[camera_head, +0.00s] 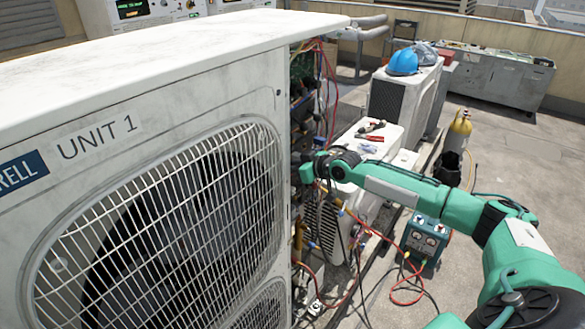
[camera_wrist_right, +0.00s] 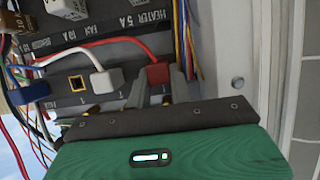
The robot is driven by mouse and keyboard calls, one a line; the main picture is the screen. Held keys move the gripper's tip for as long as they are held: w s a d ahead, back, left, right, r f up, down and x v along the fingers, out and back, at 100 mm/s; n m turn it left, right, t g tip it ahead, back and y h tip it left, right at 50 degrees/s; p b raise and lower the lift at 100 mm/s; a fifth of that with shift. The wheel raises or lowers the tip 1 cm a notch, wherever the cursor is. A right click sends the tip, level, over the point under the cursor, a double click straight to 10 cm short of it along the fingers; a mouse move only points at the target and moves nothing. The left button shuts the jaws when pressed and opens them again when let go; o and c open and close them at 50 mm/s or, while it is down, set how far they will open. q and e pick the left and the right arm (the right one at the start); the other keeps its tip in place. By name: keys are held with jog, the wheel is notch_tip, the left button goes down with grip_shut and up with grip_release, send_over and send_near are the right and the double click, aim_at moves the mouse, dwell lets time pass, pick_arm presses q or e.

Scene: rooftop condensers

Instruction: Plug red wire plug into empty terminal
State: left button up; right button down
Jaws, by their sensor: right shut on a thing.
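The red wire plug (camera_wrist_right: 158,74) sits between the two fingers of my right gripper (camera_wrist_right: 160,92) in the right wrist view, and the gripper is shut on it. Its red wire (camera_wrist_right: 112,40) arcs away to the left. An empty square terminal (camera_wrist_right: 78,84) with an orange rim is in the grey panel, left of the white plug (camera_wrist_right: 105,82). The red plug is right of the white plug, close to the panel; whether it touches the panel cannot be told. In the head view my right gripper (camera_head: 306,170) reaches the open side of the condenser. My left gripper is out of view.
The UNIT 1 condenser (camera_head: 150,130) fills the left. Loose wires (camera_head: 328,85) hang along its open side. In the wrist view, blue and white wires lie left of the terminal, and a wire bundle (camera_wrist_right: 186,40) runs at right. A gauge box (camera_head: 420,240) stands on the ground.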

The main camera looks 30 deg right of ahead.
jog(key=shift+w+r, duration=0.1)
dwell(0.3)
jog(key=c, duration=1.2)
grip_release()
jog(key=shift+w+a, duration=0.1)
jog(key=shift+s+d, duration=0.2)
jog(key=shift+s, duration=0.2)
jog(key=shift+b+v, duration=2.7)
jog(key=shift+v, duration=3.7)
